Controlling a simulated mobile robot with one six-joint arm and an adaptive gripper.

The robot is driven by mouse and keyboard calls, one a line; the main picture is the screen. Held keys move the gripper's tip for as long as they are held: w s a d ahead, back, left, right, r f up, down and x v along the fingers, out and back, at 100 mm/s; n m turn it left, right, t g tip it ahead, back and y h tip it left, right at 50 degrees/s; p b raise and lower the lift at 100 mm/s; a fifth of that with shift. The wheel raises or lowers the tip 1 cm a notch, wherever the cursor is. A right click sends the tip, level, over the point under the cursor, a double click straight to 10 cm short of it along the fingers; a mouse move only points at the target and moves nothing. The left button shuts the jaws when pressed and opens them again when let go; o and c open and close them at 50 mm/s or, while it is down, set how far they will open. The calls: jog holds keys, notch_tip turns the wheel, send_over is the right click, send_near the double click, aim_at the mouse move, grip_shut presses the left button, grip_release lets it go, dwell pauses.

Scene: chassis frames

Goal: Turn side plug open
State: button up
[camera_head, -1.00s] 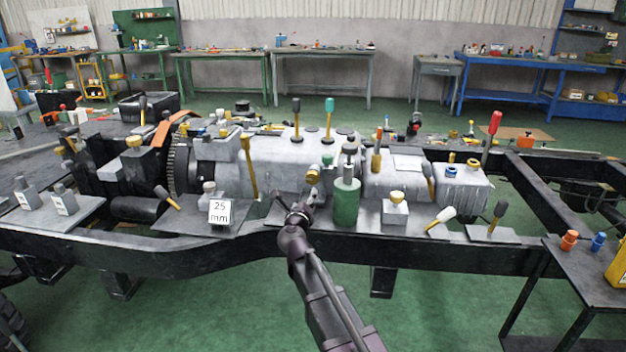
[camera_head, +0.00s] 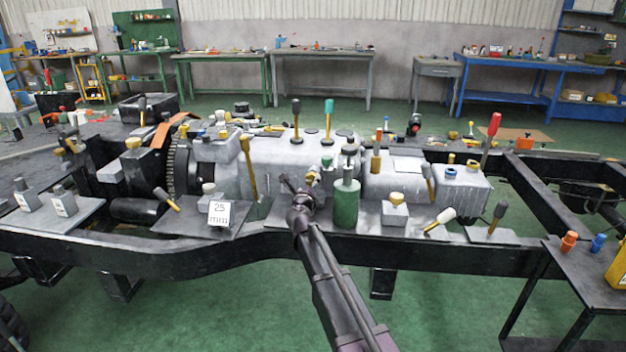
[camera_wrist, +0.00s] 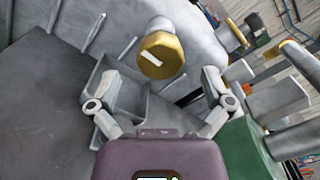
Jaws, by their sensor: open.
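The side plug (camera_wrist: 162,54) is a gold hexagonal head with a white mark across its face, on a short round grey neck. It sticks out from the side of the grey gearbox casing (camera_head: 270,165). In the head view my gripper mostly hides it. My gripper (camera_wrist: 160,88) is open and empty, with one finger to the left of the plug and one to the right. The fingertips show a little below the plug head in the wrist view, and I see no contact. My gripper (camera_head: 300,188) also shows in the head view, in front of the casing.
A green cylinder (camera_head: 346,206) stands close to the right of my gripper and shows large in the wrist view (camera_wrist: 240,152). A gold-topped block (camera_head: 394,211), a 25 mm sign (camera_head: 219,212) and several levers surround the gearbox. The dark chassis rail (camera_head: 400,248) runs in front.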

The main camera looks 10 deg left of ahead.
aim_at(311, 180)
jog(key=shift+w, duration=2.05)
jog(key=c, duration=1.1)
jog(key=shift+d, duration=0.35)
jog(key=shift+c, duration=0.2)
jog(key=shift+a, duration=0.25)
